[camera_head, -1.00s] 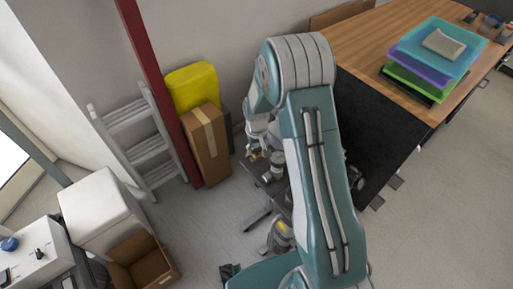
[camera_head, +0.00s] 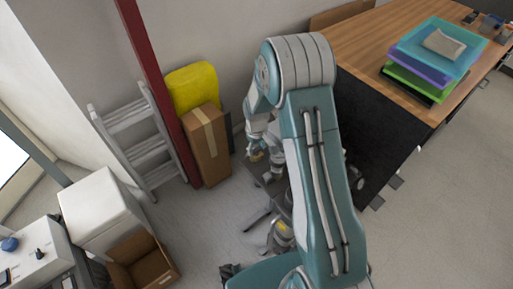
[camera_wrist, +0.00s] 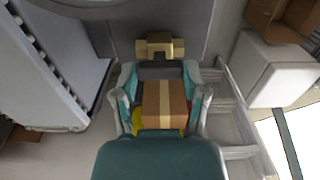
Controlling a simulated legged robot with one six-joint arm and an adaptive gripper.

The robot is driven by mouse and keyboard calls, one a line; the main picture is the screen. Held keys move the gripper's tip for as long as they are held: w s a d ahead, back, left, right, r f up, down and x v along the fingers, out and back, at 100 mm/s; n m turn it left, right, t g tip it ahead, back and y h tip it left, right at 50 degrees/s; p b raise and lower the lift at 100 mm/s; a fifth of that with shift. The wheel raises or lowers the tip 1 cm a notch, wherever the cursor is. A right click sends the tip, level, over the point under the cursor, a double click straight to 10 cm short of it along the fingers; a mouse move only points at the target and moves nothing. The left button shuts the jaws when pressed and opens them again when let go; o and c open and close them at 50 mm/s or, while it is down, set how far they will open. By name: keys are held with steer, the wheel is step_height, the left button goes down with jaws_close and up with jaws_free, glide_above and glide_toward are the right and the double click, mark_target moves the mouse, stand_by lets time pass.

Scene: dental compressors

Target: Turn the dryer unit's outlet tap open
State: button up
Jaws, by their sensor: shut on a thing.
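A brass tap (camera_wrist: 160,45) shows at the top middle of the wrist view, against a grey surface (camera_wrist: 115,20) that seems to be part of the dryer unit. A dark grey bar (camera_wrist: 160,70), apparently the tap's handle, lies just in front of the brass body. My gripper (camera_wrist: 160,78) has its teal and grey fingers on both sides of this bar and is shut on it. In the head view, my gripper (camera_head: 263,150) is small and low beside a brass bit (camera_head: 255,157). My own arm hides most of the unit there.
A cardboard box (camera_head: 206,145) and a yellow case (camera_head: 192,88) stand by the wall behind a red post (camera_head: 155,85). A stepladder (camera_head: 140,140) leans to the left. A wooden desk (camera_head: 375,45) with trays is at right. Grey floor (camera_head: 205,225) is clear in front.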

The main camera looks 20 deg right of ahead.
mark_target(256, 149)
steer(key=o, duration=1.1)
steer(key=shift+w, duration=0.15)
steer(key=shift+o, duration=0.2)
step_height(256, 149, up, 12)
steer(key=shift+a, duration=0.1)
steer(key=s+r+m+t, duration=0.1)
steer(key=s+r, duration=0.4)
steer(key=r, duration=0.3)
steer(key=s+r+m+t, duration=0.1)
steer(key=s+r+t, duration=0.1)
steer(key=s+r, duration=0.5)
steer(key=s+r+m+t, duration=0.1)
steer(key=s+r, duration=0.2)
steer(key=s, duration=0.4)
steer(key=s+r+m+t, duration=0.1)
steer(key=s+r, duration=0.2)
steer(key=s, duration=0.4)
steer(key=shift+s+a+m+t, duration=0.25)
steer(key=shift+s+m+t, duration=0.05)
